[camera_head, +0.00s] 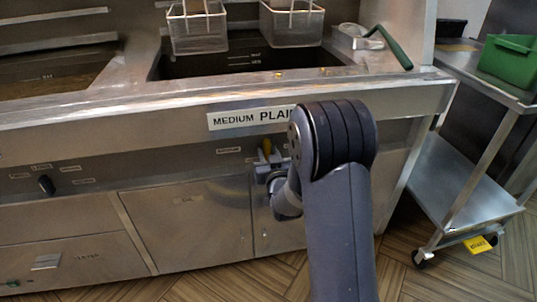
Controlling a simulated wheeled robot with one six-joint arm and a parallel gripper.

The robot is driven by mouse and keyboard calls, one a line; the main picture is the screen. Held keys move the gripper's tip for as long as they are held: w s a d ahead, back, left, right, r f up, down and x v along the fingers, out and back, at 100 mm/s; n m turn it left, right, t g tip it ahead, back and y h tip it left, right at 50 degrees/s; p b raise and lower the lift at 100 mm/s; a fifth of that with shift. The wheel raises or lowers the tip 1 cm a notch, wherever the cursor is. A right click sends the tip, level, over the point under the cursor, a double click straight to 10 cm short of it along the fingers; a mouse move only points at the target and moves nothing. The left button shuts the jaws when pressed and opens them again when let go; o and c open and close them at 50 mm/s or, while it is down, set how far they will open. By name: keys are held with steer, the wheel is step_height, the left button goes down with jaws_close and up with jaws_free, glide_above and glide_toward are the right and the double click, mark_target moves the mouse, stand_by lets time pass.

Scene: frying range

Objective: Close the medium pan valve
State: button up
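The medium pan station carries a white label reading "MEDIUM PLAI…" (240,119), with its right end hidden behind my arm. My gripper (268,174) is just below the yellow handle, close to the front panel. My arm covers the area to the right, and the gripper's fingers are too small and too dark to read. I cannot tell whether they touch the handle.
Two wire baskets (197,28) (292,24) hang over the pan (240,62). A green-handled tool (390,46) rests at the rim's right. A steel cart (468,180) with a green bin (510,60) stands to the right. A black knob (46,185) is at left.

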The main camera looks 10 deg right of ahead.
jaws_close()
steer(key=shift+f+b, duration=0.1)
steer(key=shift+b, duration=0.2)
steer(key=n+b, duration=0.4)
steer(key=n, duration=0.2)
steer(key=a+f+n+b, duration=0.1)
steer(key=n+b, duration=0.4)
steer(key=n, duration=0.1)
steer(key=n+b, duration=0.4)
steer(key=n, duration=0.2)
steer(key=shift+a+f, duration=0.2)
steer(key=shift+a, duration=0.05)
stand_by(0.4)
steer(key=shift+o, duration=1.4)
jaws_free()
